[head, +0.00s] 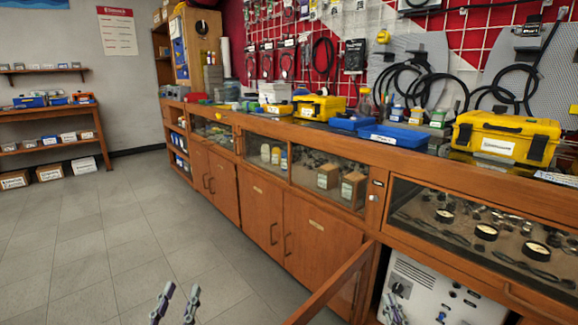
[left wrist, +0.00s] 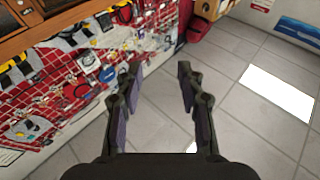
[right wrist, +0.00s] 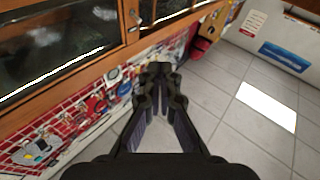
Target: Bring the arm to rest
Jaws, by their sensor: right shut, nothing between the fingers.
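My left gripper (head: 177,292) shows at the bottom edge of the head view, above the grey floor. In the left wrist view (left wrist: 158,70) its two dark fingers stand well apart with nothing between them. My right gripper (right wrist: 159,68) shows in the right wrist view with its fingertips together and nothing held.
A long wooden counter (head: 345,222) with glass-fronted displays runs along the right. Its near cabinet door (head: 332,286) stands open, with a white machine (head: 440,292) inside. Yellow cases (head: 506,137) stand on top. The tiled floor (head: 90,245) at left is clear.

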